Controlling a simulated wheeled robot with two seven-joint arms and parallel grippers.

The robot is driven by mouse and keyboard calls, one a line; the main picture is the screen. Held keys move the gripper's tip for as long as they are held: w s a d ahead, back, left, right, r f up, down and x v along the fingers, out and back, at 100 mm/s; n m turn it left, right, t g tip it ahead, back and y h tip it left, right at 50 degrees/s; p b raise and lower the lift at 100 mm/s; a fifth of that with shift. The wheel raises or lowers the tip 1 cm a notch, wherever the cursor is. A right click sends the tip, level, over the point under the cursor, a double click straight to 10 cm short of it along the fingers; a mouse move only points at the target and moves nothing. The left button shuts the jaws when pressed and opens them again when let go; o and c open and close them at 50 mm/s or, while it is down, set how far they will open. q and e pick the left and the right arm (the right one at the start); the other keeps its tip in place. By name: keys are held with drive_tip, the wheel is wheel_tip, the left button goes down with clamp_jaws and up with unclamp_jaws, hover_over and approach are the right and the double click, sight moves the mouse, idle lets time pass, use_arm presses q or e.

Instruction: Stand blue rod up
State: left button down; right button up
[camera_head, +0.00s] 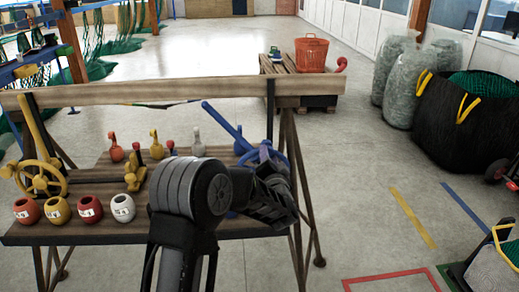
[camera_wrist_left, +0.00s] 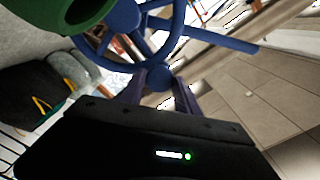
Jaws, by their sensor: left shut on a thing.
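The blue rod (camera_head: 221,125) slants from upper left down to the right, attached to a blue wheel (camera_head: 262,153) at the right end of the wooden bench. In the left wrist view the blue wheel's ring (camera_wrist_left: 178,42) is close ahead, and the blue rod (camera_wrist_left: 222,42) sticks out to the right. My left gripper (camera_wrist_left: 160,88) is shut on a round blue knob (camera_wrist_left: 160,77) at the near side of the wheel. In the head view my left arm hides the wheel's lower part and the fingertips. My right gripper is in neither view.
A yellow wheel (camera_head: 40,179) with a near-upright yellow rod (camera_head: 33,127) stands at the bench's left end. Several numbered pots (camera_head: 88,209) line its front edge. Small weights (camera_head: 156,146) stand behind. A wooden beam (camera_head: 170,90) runs along the back.

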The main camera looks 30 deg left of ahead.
use_arm(q)
drive_tip(key=w+d+f+m+p, duration=0.3)
drive_tip(key=w+d+m+p, duration=0.1)
drive_tip(key=m, duration=0.4)
drive_tip(key=shift+d, duration=0.7)
drive_tip(key=shift+f, duration=0.1)
drive_tip(key=c, duration=0.9)
unclamp_jaws()
approach(281, 158)
drive_tip(key=d, duration=0.1)
drive_tip(key=s+d, duration=0.1)
drive_tip(key=d+r, duration=0.1)
drive_tip(key=shift+s+d+r, duration=0.1)
drive_tip(key=shift+s+d, duration=0.15)
